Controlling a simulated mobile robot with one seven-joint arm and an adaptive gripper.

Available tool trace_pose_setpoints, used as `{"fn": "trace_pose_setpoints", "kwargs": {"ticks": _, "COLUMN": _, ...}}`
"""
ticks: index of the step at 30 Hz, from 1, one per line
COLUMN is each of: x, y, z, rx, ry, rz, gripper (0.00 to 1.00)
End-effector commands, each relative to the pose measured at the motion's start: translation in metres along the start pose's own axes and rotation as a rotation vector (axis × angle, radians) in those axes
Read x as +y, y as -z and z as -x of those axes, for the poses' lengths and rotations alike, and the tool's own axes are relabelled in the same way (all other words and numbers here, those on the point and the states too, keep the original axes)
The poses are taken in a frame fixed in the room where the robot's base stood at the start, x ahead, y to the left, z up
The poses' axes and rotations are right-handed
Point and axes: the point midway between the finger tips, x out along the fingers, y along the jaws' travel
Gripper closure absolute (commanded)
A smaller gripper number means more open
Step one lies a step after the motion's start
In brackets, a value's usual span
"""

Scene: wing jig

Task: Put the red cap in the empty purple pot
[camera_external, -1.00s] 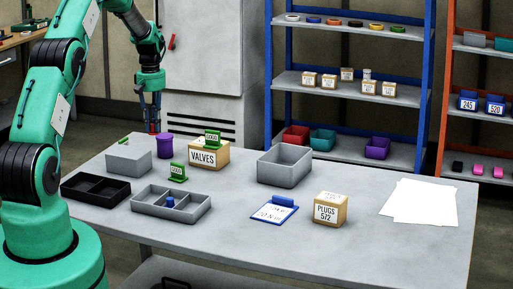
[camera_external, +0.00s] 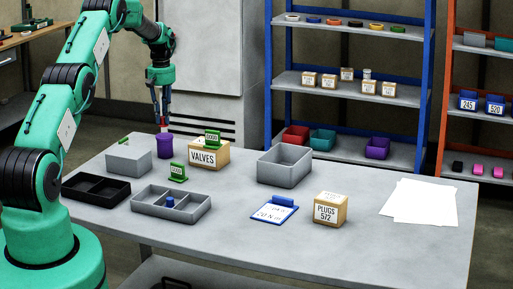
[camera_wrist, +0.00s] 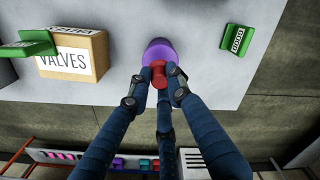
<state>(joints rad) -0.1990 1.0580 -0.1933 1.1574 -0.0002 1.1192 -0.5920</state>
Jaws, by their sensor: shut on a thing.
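The purple pot (camera_external: 165,147) stands upright near the back left of the grey table. In the wrist view the pot (camera_wrist: 158,48) shows just beyond my fingertips. My gripper (camera_external: 164,118) points down above the pot and is shut on the red cap. The red cap (camera_wrist: 159,74) sits between my fingers and covers part of the pot from this angle. In the external view the cap is small, just over the pot's rim. I cannot tell whether the cap touches the pot, and the pot's inside is hidden.
Another green sign (camera_external: 177,172) stands in front. Grey and black trays are nearer.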

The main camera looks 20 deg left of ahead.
Motion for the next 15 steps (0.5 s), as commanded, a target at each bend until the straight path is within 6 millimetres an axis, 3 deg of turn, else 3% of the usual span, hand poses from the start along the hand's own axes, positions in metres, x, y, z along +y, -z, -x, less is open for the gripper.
{"fn": "trace_pose_setpoints", "kwargs": {"ticks": 15, "x": 0.0012, "y": 0.0018, "z": -0.0061, "rx": -0.001, "ry": 0.001, "rz": 0.0, "gripper": 0.95}}
